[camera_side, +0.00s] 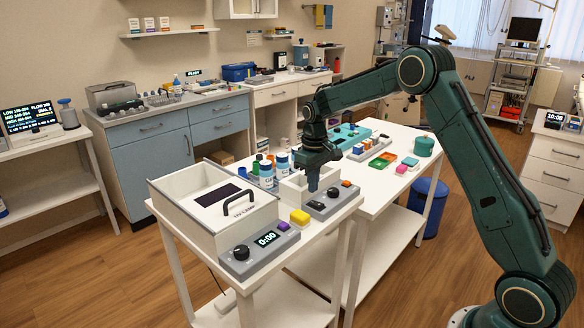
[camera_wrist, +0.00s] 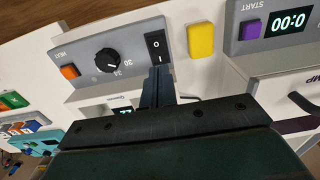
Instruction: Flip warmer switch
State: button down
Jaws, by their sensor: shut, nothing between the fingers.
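The warmer is a white box (camera_side: 292,186) with a grey front panel (camera_side: 330,203). In the wrist view its panel (camera_wrist: 128,45) carries a black rocker switch (camera_wrist: 157,46) marked I and O, a black dial (camera_wrist: 107,60) marked 30 and 34, and an orange button (camera_wrist: 69,71). My gripper (camera_wrist: 158,72) is shut and empty, with its tips beside the lower edge of the switch in that view. I cannot tell whether they touch it. In the side view my gripper (camera_side: 313,188) points down over the panel. I cannot tell which way the switch is tilted.
A yellow block (camera_side: 299,217) stands beside the panel. Left of it is a larger white box (camera_side: 180,205) with a black handle, a purple button (camera_side: 283,226) and a 0:00 display (camera_side: 266,239).

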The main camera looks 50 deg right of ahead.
aim_at(313, 203)
jog(key=shift+r, duration=1.7)
jog(key=s+a+r+t, duration=0.2)
jog(key=s+a+r, duration=0.3)
jog(key=s+r, duration=0.25)
jog(key=s+a+r+t, duration=0.1)
jog(key=s+a+r, duration=0.3)
jog(key=s+r, duration=0.4)
jog(key=s+a+f+t, duration=0.1)
jog(key=s+a, duration=0.1)
jog(key=s, duration=0.7)
jog(key=s+a+f+t, duration=0.1)
jog(key=s+a+f, duration=0.1)
jog(key=s, duration=0.7)
jog(key=shift+s+a+t, duration=0.2)
jog(key=shift+s+t, duration=0.1)
